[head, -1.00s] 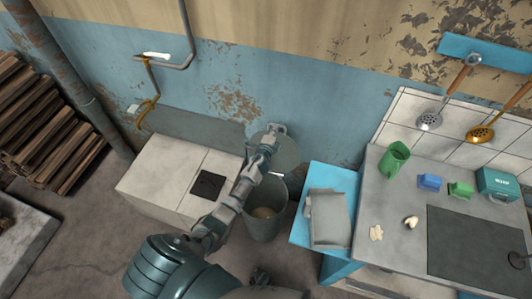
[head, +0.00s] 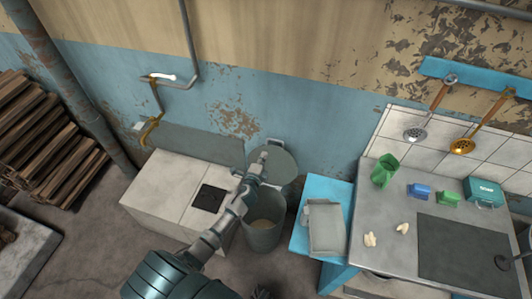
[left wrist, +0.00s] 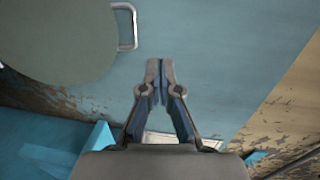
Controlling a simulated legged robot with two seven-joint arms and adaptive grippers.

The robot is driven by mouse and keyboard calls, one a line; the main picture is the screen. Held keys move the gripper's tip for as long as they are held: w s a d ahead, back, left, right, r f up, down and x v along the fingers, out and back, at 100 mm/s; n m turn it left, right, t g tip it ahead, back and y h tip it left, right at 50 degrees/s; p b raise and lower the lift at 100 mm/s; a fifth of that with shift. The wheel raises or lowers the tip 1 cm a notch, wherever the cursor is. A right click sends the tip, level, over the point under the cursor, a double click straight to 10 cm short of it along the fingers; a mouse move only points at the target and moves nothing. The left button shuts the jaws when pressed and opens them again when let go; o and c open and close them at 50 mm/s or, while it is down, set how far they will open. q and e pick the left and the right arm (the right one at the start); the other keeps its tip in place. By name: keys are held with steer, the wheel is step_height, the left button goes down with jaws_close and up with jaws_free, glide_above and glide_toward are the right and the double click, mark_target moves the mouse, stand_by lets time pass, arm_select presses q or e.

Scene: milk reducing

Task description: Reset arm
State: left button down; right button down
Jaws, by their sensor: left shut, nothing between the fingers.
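My left gripper (head: 263,156) is above the grey metal bucket (head: 265,235) in the head view, in front of the round grey lid (head: 277,166). In the left wrist view my left gripper (left wrist: 160,66) has its fingertips together with nothing between them. The lid (left wrist: 55,40) shows there at the upper left, with its handle (left wrist: 134,26) apart from the fingers. The bucket is open at the top and holds something pale at its bottom. My right gripper is not in view.
A blue stand (head: 299,233) with a grey tray (head: 325,228) is right of the bucket. The counter (head: 390,235) holds a green cup (head: 385,170), small boxes and pale pieces. A white tiled block (head: 160,190) stands left. Firewood (head: 45,140) is at far left.

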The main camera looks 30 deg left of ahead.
arm_select(q)
steer(key=s+d+f+n+g+h, duration=0.1)
steer(key=s+d+f+n+g, duration=0.15)
steer(key=s+f, duration=0.7)
steer(key=s+d+f+n+g, duration=0.1)
steer(key=s+f+n+g, duration=0.15)
steer(key=s+f, duration=0.7)
steer(key=s+d+f+n+g+h, duration=0.1)
steer(key=s+d+f+g, duration=0.2)
steer(key=f, duration=1.2)
steer(key=s+d+f+n+g, duration=0.2)
steer(key=s+f, duration=0.2)
steer(key=s, duration=0.7)
steer(key=s+d+f+n+g+h, duration=0.1)
steer(key=s+f, duration=0.3)
steer(key=s, duration=0.8)
steer(key=s+d+f+n+g, duration=0.3)
steer(key=s+d+f+g, duration=0.1)
steer(key=s, duration=0.7)
steer(key=shift+s+f+n+h, duration=0.3)
steer(key=shift+f+n, duration=0.1)
steer(key=shift+f, duration=0.15)
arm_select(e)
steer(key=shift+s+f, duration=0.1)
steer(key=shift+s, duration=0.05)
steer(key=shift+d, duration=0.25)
